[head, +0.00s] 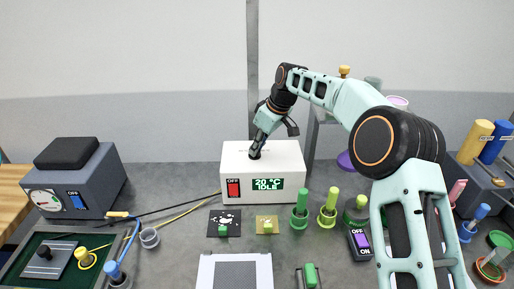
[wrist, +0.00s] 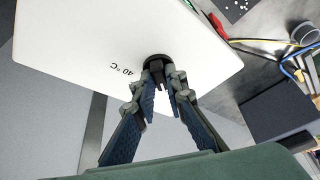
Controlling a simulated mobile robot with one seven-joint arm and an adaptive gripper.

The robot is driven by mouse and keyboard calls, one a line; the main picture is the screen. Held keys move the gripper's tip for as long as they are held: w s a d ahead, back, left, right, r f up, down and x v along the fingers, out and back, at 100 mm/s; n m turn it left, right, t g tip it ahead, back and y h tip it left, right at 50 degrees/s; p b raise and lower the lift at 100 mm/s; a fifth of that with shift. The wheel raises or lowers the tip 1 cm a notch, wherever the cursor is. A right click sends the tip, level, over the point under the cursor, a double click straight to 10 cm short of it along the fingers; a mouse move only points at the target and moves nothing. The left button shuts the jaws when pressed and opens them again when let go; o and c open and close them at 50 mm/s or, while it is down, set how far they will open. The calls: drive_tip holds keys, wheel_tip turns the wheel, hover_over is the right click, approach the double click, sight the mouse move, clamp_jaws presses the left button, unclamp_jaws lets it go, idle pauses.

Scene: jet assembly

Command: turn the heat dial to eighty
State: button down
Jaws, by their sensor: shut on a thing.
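The white heater box (head: 240,162) stands on the grey table at the back middle. Its green display (head: 267,184) reads 20 °C and IDLE, and its red switch (head: 233,188) is marked OFF. The black dial (wrist: 158,64) is on top of the box, with a "40 °C" mark printed beside it in the wrist view. My gripper (wrist: 163,75) points down from above and is shut on the dial. In the head view my gripper (head: 255,152) largely hides the dial. Other marks around the dial cannot be seen.
Green pegs (head: 328,207) and a purple switch block (head: 360,242) stand right of the heater. Yellow and blue cylinders (head: 474,140) are at the far right. Cables (head: 170,213) lie left of the heater.

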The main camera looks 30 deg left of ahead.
drive_tip(key=shift+m, duration=0.3)
drive_tip(key=c, duration=2)
unclamp_jaws()
drive_tip(key=shift+o, duration=0.2)
drive_tip(key=shift+r, duration=0.1)
drive_tip(key=v, duration=1.2)
drive_tip(key=shift+s, duration=0.15)
